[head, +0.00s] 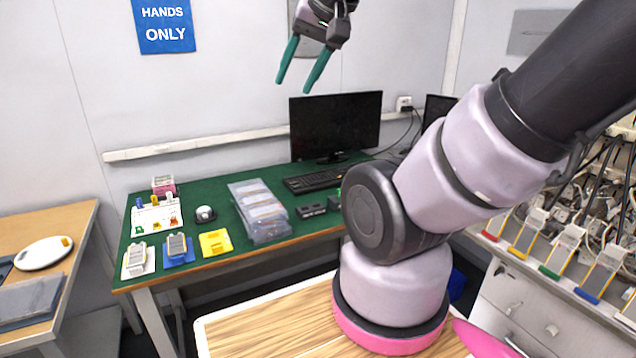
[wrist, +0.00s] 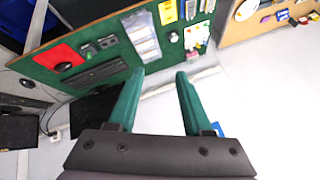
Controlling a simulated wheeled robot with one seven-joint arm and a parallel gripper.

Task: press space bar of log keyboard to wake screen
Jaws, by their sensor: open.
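The black log keyboard (head: 313,181) lies on the green bench top, in front of a dark monitor (head: 335,124). In the wrist view the keyboard (wrist: 101,74) shows at the upper left, beside the monitor (wrist: 90,112), whose screen is black. My arm hides part of the bench to the right of the keyboard in the head view. My gripper (head: 298,88) has two green fingers, is open and empty, and is held high above the bench, well apart from the keyboard. Its fingers (wrist: 156,76) also show in the wrist view.
The green bench (head: 272,244) also bears a clear tray of pouches (head: 262,210), a small black device (head: 311,211), a yellow pad (head: 215,243) and a round grey-white object (head: 205,214). A second dark monitor (head: 438,107) stands behind my arm. A cabled rack (head: 600,190) stands at right.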

